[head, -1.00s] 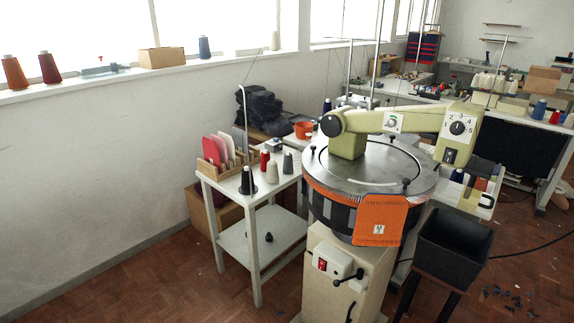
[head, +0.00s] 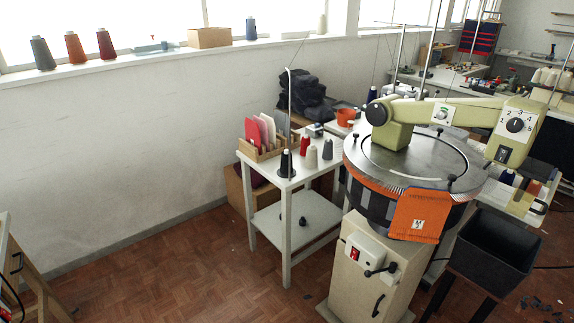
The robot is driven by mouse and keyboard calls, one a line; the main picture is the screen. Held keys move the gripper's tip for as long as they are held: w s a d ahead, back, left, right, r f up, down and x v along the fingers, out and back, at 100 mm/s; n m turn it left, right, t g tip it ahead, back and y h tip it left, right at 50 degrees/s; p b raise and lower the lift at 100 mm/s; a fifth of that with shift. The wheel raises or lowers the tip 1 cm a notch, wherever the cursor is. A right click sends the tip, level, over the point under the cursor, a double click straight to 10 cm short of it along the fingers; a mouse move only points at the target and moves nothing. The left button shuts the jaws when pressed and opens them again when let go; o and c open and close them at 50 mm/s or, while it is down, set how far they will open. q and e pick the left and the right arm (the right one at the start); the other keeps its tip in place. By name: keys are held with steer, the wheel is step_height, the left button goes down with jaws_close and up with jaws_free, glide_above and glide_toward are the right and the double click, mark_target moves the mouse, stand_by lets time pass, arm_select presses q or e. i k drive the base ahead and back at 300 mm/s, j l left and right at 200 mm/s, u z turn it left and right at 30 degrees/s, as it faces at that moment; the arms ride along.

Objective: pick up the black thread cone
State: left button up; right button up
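The black thread cone (head: 286,164) stands upright on the front part of the small white side table (head: 270,176), close to a thin upright rod. A smaller dark object (head: 303,222) sits on the table's lower shelf; it is too small to tell what it is. Neither of my grippers shows in the head view.
Beside the black cone stand a red (head: 304,145), a cream (head: 312,157) and a grey cone (head: 328,149). A wooden rack (head: 262,152) holds pink and white cards behind. The round linking machine (head: 415,165) stands close on the right. The parquet floor (head: 180,270) in front is clear.

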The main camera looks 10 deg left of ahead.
mark_target(285, 160)
steer(key=i+j+z, duration=0.35)
steer(key=i+j, duration=0.2)
steer(key=i, duration=0.15)
steer(key=i+j+z, duration=0.4)
steer(key=i+j, duration=0.2)
steer(key=j, duration=0.1)
